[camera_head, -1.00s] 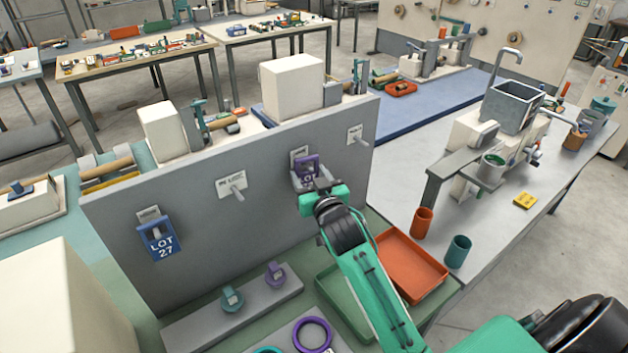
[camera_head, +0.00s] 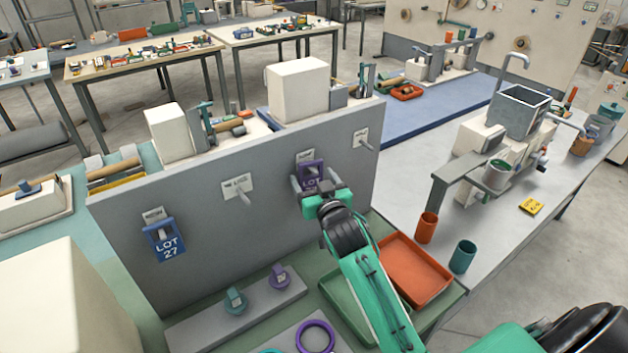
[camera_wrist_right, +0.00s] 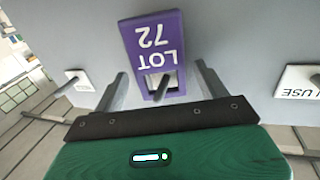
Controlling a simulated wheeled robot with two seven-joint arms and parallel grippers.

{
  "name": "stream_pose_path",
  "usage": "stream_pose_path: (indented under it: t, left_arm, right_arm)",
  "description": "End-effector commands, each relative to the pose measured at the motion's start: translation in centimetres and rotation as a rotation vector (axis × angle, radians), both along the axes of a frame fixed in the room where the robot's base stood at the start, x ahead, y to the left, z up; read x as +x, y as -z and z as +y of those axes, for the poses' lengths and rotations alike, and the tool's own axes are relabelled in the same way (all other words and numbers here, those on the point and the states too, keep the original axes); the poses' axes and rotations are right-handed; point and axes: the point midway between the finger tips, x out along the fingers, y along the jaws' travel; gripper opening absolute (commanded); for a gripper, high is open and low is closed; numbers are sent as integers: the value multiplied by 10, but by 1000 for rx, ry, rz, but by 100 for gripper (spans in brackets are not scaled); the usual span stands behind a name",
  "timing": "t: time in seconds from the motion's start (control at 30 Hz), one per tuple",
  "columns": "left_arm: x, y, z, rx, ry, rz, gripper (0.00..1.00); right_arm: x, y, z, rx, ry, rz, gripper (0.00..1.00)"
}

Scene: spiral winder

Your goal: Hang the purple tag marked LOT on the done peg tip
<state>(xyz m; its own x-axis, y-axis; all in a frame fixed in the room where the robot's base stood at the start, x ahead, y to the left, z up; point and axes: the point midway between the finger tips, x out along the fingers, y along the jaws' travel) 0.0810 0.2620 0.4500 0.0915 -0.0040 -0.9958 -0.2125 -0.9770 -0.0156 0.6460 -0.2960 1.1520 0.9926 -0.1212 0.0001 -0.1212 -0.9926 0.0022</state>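The purple tag marked LOT (camera_head: 312,171) hangs on a peg on the grey upright panel (camera_head: 205,230). In the right wrist view the tag (camera_wrist_right: 154,40) appears upside down, reading LOT 72, with the peg (camera_wrist_right: 161,88) through its square window. My right gripper (camera_head: 312,184) is in front of the tag; its fingers (camera_wrist_right: 161,70) stand apart, one on each side of the window, with visible gaps. A bare peg (camera_head: 366,144) with a small label is to the right; I cannot read the label. My left gripper is out of view.
A blue LOT 27 tag (camera_head: 166,241) hangs at the panel's left. A bare peg (camera_head: 243,196) with a label ending in USE sits between the tags. Below are a grey ledge (camera_head: 258,306) with two spools, a green tray (camera_head: 335,290) and an orange tray (camera_head: 444,285).

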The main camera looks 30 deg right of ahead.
Motion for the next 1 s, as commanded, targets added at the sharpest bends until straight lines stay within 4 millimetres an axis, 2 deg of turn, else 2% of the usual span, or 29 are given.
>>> stream_pose_path:
  t: [0.3, 0.47, 0.57, 1.0]
  left_arm:
    - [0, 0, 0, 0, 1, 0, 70]
    - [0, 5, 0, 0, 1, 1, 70]
    - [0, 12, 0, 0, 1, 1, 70]
    - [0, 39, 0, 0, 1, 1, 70]
  right_arm:
    - [-1, 1, 0, 0, 0, 1, 81]
    - [-11, 3, 1, 1, 0, 1, 81]
    - [-26, 4, 3, 1, 0, 0, 81]
    - [-113, 3, 14, 0, 0, 1, 81]
